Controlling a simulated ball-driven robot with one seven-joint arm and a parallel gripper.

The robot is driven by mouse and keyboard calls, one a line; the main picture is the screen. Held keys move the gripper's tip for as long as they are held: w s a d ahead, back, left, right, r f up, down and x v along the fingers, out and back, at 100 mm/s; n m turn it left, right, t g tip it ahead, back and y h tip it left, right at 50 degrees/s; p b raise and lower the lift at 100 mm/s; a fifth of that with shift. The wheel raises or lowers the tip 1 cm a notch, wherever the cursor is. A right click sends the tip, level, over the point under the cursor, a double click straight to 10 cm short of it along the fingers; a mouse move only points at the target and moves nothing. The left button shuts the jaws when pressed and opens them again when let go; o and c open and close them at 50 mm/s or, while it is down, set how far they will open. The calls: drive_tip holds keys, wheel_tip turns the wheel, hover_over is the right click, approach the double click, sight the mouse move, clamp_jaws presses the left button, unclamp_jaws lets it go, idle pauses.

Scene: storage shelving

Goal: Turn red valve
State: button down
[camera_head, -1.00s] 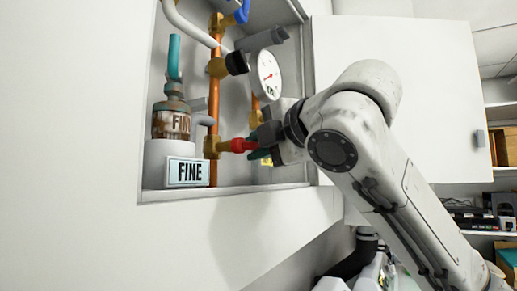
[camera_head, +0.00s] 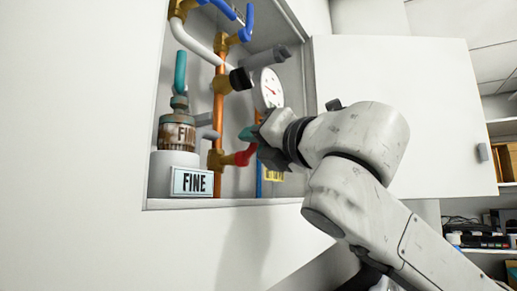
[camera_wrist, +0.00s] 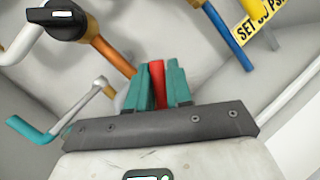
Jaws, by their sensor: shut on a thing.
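The red valve (camera_head: 244,156) is a red lever on a brass fitting on the copper pipe inside the wall cabinet. In the head view its visible part angles up to the right, toward my gripper (camera_head: 252,133). In the wrist view the red lever (camera_wrist: 157,84) stands between the two teal fingers of my gripper (camera_wrist: 158,82). The fingers are shut on it.
A pressure gauge (camera_head: 268,88) and a black knob (camera_head: 240,79) are just above my gripper. A rusty canister (camera_head: 177,134) and a "FINE" sign (camera_head: 192,182) stand at the left. The open cabinet door (camera_head: 440,75) is behind my arm. Blue handles (camera_head: 247,22) are above.

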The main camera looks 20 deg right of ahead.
drive_tip(key=n, duration=0.1)
drive_tip(key=n+y, duration=0.1)
drive_tip(key=n, duration=0.1)
drive_tip(key=a+n+y, duration=0.1)
drive_tip(key=n, duration=0.1)
drive_tip(key=shift+s+a+r+t, duration=0.1)
drive_tip(key=shift+s+r+t, duration=0.05)
drive_tip(key=shift+s+t, duration=0.2)
drive_tip(key=shift+s+a+n+y+b, duration=0.2)
drive_tip(key=shift+n+y, duration=0.4)
drive_tip(key=shift+n, duration=0.4)
drive_tip(key=shift+s+a+n+y+b, duration=0.2)
drive_tip(key=shift+n+y, duration=0.4)
drive_tip(key=shift+n, duration=0.4)
drive_tip(key=shift+a, duration=0.1)
drive_tip(key=c, duration=1.1)
unclamp_jaws()
drive_tip(key=shift+r, duration=0.15)
drive_tip(key=b+v, duration=0.2)
drive_tip(key=v, duration=0.9)
drive_tip(key=shift+w, duration=0.1)
